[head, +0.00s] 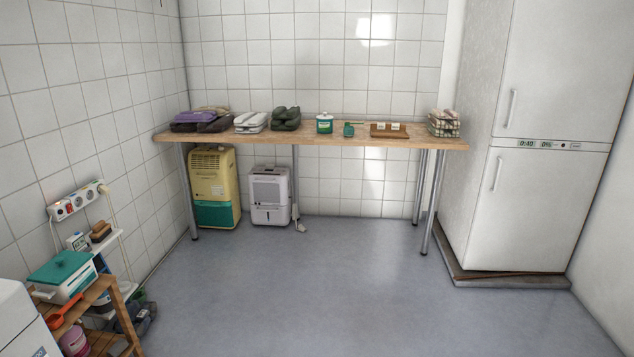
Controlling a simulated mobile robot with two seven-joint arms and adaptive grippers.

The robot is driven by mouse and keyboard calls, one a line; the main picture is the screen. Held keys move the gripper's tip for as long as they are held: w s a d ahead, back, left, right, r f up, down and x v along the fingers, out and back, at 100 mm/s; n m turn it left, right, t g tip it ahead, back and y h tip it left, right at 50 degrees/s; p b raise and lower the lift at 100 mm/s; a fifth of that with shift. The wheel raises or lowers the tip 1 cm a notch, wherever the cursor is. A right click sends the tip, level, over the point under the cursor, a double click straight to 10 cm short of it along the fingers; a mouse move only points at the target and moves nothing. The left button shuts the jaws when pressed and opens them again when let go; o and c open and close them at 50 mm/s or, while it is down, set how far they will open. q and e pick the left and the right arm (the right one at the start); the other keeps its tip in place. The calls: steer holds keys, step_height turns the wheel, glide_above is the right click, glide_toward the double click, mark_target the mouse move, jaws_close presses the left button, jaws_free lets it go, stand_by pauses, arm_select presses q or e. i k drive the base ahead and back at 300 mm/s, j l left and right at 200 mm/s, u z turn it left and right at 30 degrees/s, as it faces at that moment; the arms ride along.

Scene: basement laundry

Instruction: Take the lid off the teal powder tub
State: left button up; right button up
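A white tub with a flat teal lid (62,267) sits at the lower left on a wooden stand, close to the tiled left wall. The lid is on the tub and covers its top. A small dark knob or mark shows on the lid. A smaller white and green canister (324,125) stands on the long wooden table at the back, with its top on. I cannot read a label on either. Neither of my grippers shows in this view.
An orange scoop (64,311) lies in front of the tub. A power strip (76,200) is on the wall above. The wooden table (300,139) carries shoes and small items. A fridge (535,200) stands right. The middle floor (300,290) is clear.

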mark_target(324, 125)
steer(key=i, duration=3.4)
